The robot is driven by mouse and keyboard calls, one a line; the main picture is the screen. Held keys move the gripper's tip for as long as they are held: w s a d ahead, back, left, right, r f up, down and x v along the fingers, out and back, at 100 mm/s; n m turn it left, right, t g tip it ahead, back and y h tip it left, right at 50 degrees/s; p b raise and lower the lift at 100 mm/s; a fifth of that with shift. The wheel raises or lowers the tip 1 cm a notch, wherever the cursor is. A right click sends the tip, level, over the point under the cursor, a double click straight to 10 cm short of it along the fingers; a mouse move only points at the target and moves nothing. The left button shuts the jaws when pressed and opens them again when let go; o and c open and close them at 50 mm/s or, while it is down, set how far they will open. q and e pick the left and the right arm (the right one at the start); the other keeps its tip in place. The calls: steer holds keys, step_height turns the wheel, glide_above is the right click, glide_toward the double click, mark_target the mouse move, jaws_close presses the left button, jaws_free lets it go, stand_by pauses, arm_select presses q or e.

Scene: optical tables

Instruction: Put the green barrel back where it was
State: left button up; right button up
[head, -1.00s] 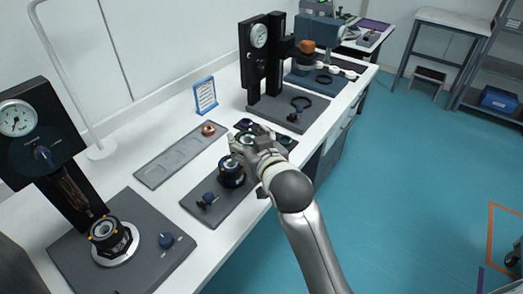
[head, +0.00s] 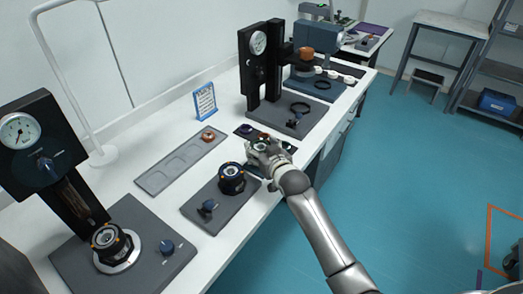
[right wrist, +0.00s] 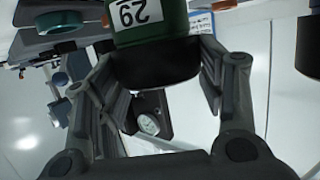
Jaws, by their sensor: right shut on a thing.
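The green barrel (right wrist: 150,22), with a white "29" label and a black end, is between the fingers of my right gripper (right wrist: 160,85) in the right wrist view. The gripper is shut on it. In the head view my right gripper (head: 262,150) is over the dark mat (head: 243,133), near the bench's front edge. The barrel is mostly hidden by the hand there. Whether it touches the mat I cannot tell. My left gripper is not in view.
A black ringed mount (head: 232,180) stands on a grey plate left of the hand. A grey tray (head: 165,178) with recesses holds a copper-coloured ring (head: 208,135). A gauge press (head: 262,70) stands behind the hand. Another gauge stand (head: 40,150) is at the left.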

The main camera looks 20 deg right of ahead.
steer(key=shift+f, duration=0.55)
steer(key=o, duration=1.6)
steer(key=shift+f, duration=0.2)
steer(key=shift+c, duration=0.2)
steer(key=shift+s+r, duration=0.15)
steer(key=a+v, duration=0.1)
steer(key=v, duration=1)
steer(key=shift+s+d+r+b, duration=0.2)
steer(key=shift+s+d+b, duration=0.15)
steer(key=shift+d, duration=0.15)
